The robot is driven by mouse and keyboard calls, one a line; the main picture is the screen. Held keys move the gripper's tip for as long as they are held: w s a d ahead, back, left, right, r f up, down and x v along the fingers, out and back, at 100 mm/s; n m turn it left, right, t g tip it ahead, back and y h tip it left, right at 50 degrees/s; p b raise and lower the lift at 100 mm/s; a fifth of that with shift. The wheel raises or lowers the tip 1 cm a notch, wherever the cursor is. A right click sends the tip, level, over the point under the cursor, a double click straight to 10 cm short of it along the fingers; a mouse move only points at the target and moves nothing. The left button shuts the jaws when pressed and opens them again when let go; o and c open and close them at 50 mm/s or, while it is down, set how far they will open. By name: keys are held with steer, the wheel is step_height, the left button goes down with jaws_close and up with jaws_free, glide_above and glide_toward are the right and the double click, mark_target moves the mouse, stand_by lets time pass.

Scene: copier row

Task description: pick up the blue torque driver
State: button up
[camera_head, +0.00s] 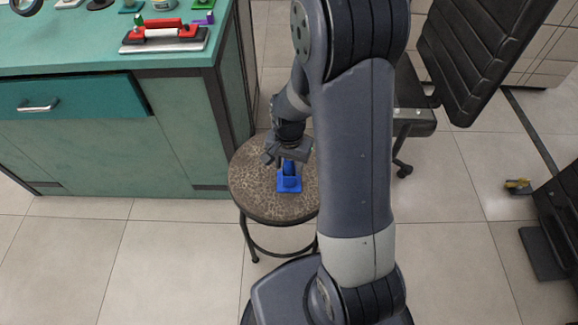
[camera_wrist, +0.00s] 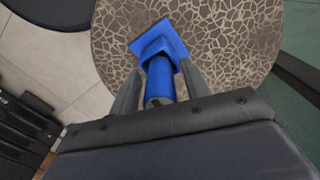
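The blue torque driver (camera_head: 290,170) stands on a blue square base (camera_head: 290,187) on the patterned round stool seat (camera_head: 250,187). In the wrist view, the blue cylindrical body (camera_wrist: 161,82) lies between my fingers, with the square base (camera_wrist: 176,38) beyond it. My gripper (camera_head: 287,161) is low over the stool, at the driver's upper part. In the wrist view, my gripper (camera_wrist: 163,85) has one finger on each side of the body. A strip of seat shows between the body and the right finger, so the fingers are apart. Contact on the left is unclear.
A teal workbench (camera_head: 80,60) stands left of the stool, with a red and grey tool (camera_head: 163,36) on top. A black chair (camera_head: 470,50) stands behind at the right. A small yellow object (camera_head: 518,187) lies at far right. Tiled floor in front is clear.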

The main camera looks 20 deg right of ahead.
steer(key=c, duration=0.9)
step_height(320, 180, up, 10)
steer(key=shift+r+p, duration=0.1)
steer(key=shift+p, duration=1.1)
steer(key=o, duration=0.4)
jaws_close()
jaws_free()
jaws_close()
